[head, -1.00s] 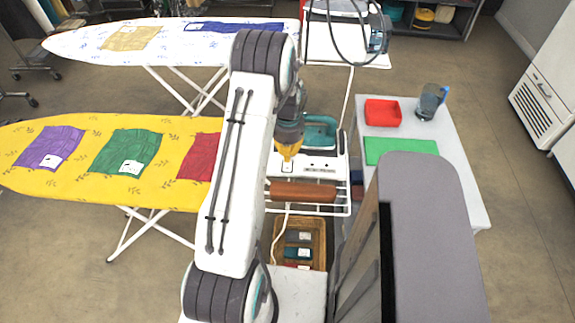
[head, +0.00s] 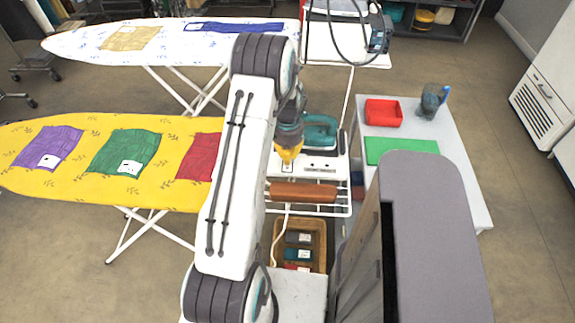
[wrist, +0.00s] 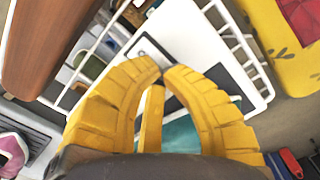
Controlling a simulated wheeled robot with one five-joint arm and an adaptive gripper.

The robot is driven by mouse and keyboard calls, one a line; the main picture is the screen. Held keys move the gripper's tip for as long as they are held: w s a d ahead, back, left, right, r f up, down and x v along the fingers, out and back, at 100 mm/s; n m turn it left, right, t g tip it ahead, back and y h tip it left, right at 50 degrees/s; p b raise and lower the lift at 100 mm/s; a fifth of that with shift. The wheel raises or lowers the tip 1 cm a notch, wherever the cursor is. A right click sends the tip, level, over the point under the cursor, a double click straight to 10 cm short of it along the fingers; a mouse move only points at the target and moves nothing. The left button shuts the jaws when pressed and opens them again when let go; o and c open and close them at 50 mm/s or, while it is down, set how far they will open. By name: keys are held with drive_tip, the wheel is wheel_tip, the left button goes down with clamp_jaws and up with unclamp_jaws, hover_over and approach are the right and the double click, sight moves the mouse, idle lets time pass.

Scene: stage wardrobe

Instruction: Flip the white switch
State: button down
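My gripper (head: 288,160) has yellow ribbed fingers pointing down over the left part of a white ironing-station top (head: 325,172). In the wrist view my gripper (wrist: 164,72) has its fingertips together, with nothing seen between them. A small dark-framed pale switch plate (wrist: 148,50) lies just beyond and beside the fingertips in that view. It also shows as a small pale patch (head: 287,168) right below the fingertips in the head view. The white switch itself is partly hidden by the fingers, and I cannot tell its position or whether the tips touch it.
A teal iron (head: 320,130) stands behind on the same station. A brown roll (head: 304,193) lies along its front rack. A yellow ironing board (head: 75,190) is close on the left.

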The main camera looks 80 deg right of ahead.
drive_tip(key=shift+f+b, duration=0.55)
drive_tip(key=shift+f, duration=0.1)
drive_tip(key=shift+a+r, duration=0.1)
drive_tip(key=shift+r, duration=0.05)
idle(0.4)
drive_tip(key=shift+r+p, duration=2.1)
drive_tip(key=shift+r, duration=1.35)
